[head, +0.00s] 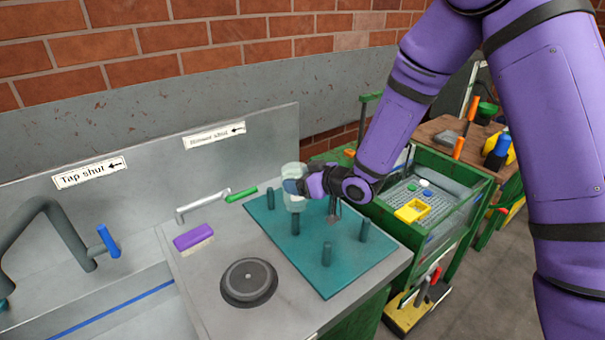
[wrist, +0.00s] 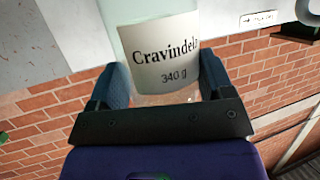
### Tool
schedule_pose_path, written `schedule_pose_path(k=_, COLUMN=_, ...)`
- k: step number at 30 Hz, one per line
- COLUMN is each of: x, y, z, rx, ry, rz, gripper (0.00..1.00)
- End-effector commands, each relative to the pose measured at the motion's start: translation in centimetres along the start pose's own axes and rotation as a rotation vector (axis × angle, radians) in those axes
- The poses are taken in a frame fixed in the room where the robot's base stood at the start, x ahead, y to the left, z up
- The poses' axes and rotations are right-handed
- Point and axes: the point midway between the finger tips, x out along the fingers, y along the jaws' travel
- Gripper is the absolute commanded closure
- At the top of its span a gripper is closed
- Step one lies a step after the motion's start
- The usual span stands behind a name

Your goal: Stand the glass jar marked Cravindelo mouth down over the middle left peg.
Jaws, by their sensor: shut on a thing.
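My gripper (head: 304,186) is shut on the glass jar (head: 293,200), a pale, clear jar. In the wrist view the jar (wrist: 165,55) sits between both blue fingers, its label reading "Cravindelo 340 g". That view shows the room inverted while the label reads upright, so the jar is mouth down. In the head view the jar is above the teal peg board (head: 315,280), and its lower end meets the top of the middle left peg (head: 296,224) in the picture. I cannot tell whether the mouth is around the peg. The other pegs I see look bare.
A tap (head: 60,225) stands at far left. A green-framed bin (head: 450,225) is to the right.

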Motion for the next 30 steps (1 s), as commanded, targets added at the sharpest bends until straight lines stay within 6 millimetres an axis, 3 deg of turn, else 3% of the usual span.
schedule_pose_path(k=30, x=2.9, y=-0.3, z=8.3, rx=0.006, ry=-0.006, rz=-0.005, gripper=0.54)
